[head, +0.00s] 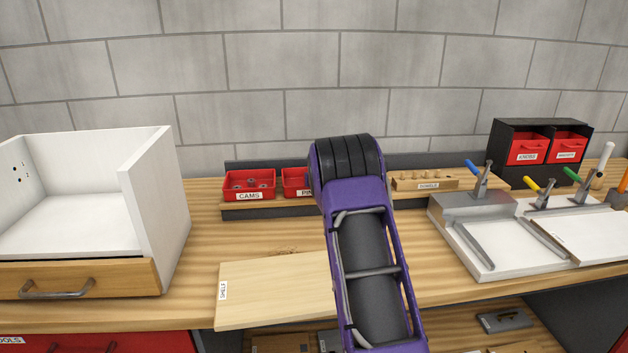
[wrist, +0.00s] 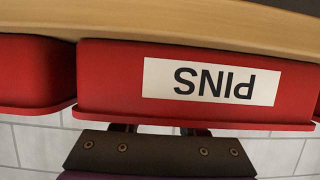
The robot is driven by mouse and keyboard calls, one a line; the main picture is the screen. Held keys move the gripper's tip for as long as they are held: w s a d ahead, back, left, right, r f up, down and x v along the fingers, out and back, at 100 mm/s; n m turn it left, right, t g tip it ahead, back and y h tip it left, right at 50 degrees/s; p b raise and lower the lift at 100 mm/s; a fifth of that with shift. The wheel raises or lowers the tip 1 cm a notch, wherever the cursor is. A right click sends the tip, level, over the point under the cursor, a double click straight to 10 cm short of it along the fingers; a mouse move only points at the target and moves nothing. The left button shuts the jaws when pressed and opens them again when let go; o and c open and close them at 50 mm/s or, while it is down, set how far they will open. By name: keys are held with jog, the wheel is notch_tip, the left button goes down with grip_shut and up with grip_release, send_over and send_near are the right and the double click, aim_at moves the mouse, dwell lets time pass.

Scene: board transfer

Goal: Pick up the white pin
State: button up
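No white pin shows in either view. The red bin labelled PINS (wrist: 110,80) fills the middle of the wrist view, with its label upside down. In the head view the same bin (head: 294,182) is partly covered by my purple arm, and its inside is mostly hidden. My gripper (wrist: 158,130) shows at the bottom of the wrist view, close to the bin's edge. Its two dark fingers are apart, with a gap between them. Their tips are cut off from sight by the bin. In the head view my gripper is hidden behind my arm.
A red CAMS bin (head: 249,185) stands left of the PINS bin. A wooden DOWELS block (head: 424,181) is to the right. A pale SHELF board (head: 272,290) lies on the wooden bench (head: 210,239). A white cabinet (head: 155,195) stands left, a clamp fixture (head: 497,259) right.

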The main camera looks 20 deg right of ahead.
grip_shut()
